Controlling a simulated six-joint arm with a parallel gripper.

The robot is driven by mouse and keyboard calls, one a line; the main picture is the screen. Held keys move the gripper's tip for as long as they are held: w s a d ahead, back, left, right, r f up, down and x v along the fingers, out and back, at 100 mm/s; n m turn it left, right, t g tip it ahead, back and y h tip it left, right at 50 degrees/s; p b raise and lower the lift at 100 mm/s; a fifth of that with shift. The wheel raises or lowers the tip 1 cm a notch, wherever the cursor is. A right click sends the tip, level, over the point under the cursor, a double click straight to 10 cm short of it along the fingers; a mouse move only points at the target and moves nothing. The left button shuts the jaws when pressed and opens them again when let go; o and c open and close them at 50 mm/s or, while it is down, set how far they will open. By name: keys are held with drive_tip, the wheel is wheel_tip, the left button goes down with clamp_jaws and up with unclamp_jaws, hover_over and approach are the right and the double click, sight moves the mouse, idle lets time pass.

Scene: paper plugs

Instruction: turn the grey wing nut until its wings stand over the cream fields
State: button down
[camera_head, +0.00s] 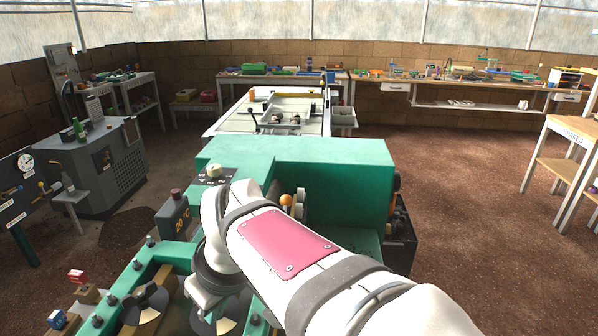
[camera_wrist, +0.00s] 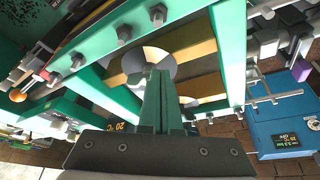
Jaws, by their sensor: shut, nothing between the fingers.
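In the wrist view my gripper (camera_wrist: 157,78) is shut and empty, its two green fingers together. Its tips lie in front of a round disc (camera_wrist: 132,62) with grey and cream fields, set among green bars. I cannot tell whether they touch it. In the head view a dark disc with cream fields (camera_head: 146,313) lies at the lower left, and another (camera_head: 225,325) is partly hidden under my wrist. The fingertips cannot be made out there.
Green bars with bolts (camera_wrist: 123,34) frame the discs. A green machine block (camera_head: 310,152) stands beyond my arm. A blue box (camera_wrist: 283,135) is at the right in the wrist view.

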drive_tip(key=shift+s+a+m+t+h, duration=0.1)
drive_tip(key=shift+a+m+t+h, duration=0.1)
drive_tip(key=shift+m, duration=0.45)
drive_tip(key=shift+a+m+t+h, duration=0.1)
drive_tip(key=shift+m+t, duration=0.1)
drive_tip(key=shift+m, duration=0.45)
